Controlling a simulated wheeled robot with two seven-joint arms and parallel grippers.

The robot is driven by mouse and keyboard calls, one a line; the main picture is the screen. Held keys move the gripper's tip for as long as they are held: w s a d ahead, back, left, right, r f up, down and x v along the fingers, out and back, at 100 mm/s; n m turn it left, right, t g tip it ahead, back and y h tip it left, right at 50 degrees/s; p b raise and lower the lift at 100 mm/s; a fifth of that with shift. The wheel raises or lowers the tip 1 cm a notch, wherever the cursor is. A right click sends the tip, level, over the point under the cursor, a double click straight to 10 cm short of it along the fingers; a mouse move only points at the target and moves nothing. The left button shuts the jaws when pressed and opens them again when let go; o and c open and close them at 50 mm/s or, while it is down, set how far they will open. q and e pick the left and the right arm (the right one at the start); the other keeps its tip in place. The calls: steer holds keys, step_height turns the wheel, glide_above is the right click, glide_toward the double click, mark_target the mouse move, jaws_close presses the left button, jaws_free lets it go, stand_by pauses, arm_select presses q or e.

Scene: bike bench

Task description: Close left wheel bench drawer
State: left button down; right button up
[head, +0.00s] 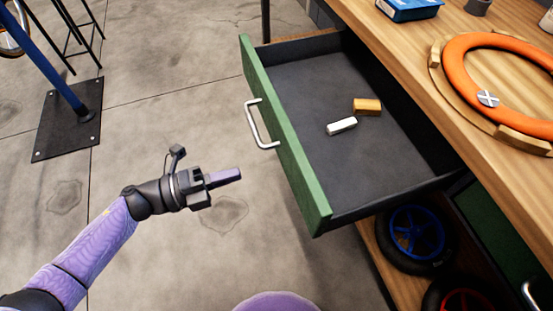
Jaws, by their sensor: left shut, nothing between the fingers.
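A drawer with a green front (287,150) stands pulled out from under the wooden bench top (455,115). Its dark inside is in view, and a silver bar handle (262,125) sits on the front. My right gripper is not in view.
An orange ring (449,65) lies in a wooden holder on the bench top, near a blue box (409,8). Small wheels, one with a blue hub (417,231), sit on a shelf below. A blue post (52,72) stands at left. The floor between is clear.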

mark_target(285, 159)
arm_select(q)
steer(key=b+x, duration=0.1)
steer(key=x, duration=0.7)
steer(key=shift+d, duration=0.15)
steer(key=shift+w+d, duration=0.1)
steer(key=shift+d, duration=0.05)
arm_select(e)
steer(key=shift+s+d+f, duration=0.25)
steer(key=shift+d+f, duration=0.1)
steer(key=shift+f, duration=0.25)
arm_select(q)
steer(key=shift+d, duration=0.1)
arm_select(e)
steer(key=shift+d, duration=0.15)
